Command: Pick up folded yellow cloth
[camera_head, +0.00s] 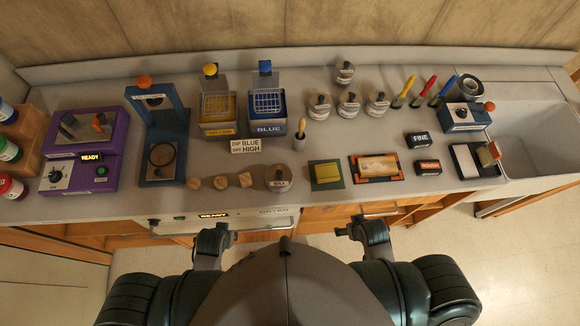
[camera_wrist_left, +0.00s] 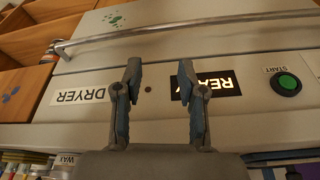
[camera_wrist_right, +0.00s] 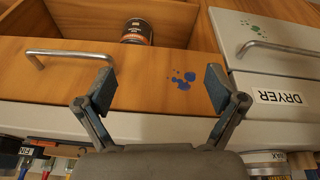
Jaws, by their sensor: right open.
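The folded yellow cloth (camera_head: 327,173) lies on a dark green mat (camera_head: 313,185) near the front edge of the counter. My left gripper (camera_head: 214,232) is below and to the left of it in the head view, in front of the counter. In the left wrist view its two fingers (camera_wrist_left: 160,75) are apart with nothing between them. My right gripper (camera_head: 357,229) is below and to the right of the cloth, also in front of the counter. In the right wrist view its fingers (camera_wrist_right: 160,85) are wide apart and empty. Neither wrist view shows the cloth.
A lidded round tin (camera_head: 279,178) stands left of the cloth, and an orange-framed tray (camera_head: 376,167) lies right of it. The counter behind the cloth has some bare space. Wooden drawers (camera_wrist_right: 110,90) and the dryer front (camera_wrist_left: 140,110) face my grippers. A sink (camera_head: 540,145) is at the right.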

